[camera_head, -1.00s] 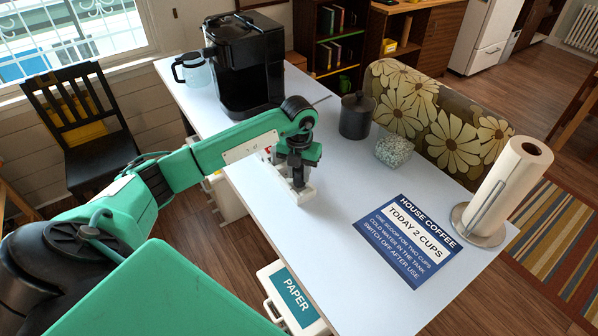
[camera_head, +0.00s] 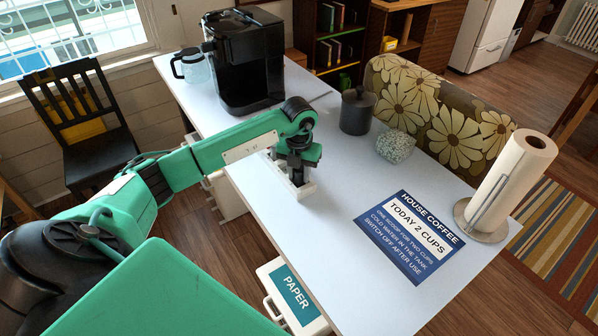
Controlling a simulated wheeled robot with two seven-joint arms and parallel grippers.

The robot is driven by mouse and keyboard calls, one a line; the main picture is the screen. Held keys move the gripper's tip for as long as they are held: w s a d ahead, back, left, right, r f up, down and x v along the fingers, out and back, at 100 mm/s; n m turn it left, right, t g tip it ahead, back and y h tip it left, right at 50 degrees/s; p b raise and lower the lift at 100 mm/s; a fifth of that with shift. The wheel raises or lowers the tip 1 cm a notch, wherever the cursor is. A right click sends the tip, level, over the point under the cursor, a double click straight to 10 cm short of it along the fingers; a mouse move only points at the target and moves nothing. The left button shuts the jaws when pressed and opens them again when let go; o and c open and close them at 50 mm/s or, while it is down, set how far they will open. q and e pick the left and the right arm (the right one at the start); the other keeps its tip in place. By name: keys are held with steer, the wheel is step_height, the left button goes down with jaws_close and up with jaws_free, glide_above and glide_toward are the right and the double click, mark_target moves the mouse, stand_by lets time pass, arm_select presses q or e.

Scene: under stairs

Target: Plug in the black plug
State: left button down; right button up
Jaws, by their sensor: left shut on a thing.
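My left gripper (camera_head: 297,176) points down at the white power strip (camera_head: 306,191), which lies near the table's front edge. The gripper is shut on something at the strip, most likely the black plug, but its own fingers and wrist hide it. I cannot tell whether the plug sits in a socket. The near end of the strip shows below the fingers. The black coffee machine (camera_head: 246,62) stands further back on the table. My right gripper is not in view.
A dark canister (camera_head: 357,112), a speckled block (camera_head: 395,147), a blue coffee sign (camera_head: 409,237) and a paper towel roll (camera_head: 512,185) stand or lie on the white table (camera_head: 345,268). A glass carafe (camera_head: 193,68) is at the back left. A paper bin (camera_head: 291,295) is below the front edge.

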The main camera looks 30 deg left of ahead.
arm_select(q)
steer(key=shift+s+f, duration=0.15)
steer(key=shift+f, duration=0.15)
steer(key=c, duration=1)
jaws_free()
steer(key=shift+d, duration=0.1)
steer(key=o, duration=0.5)
steer(key=shift+r, duration=0.15)
steer(key=shift+r+p, duration=1.6)
steer(key=shift+r, duration=1.4)
steer(key=shift+f, duration=0.1)
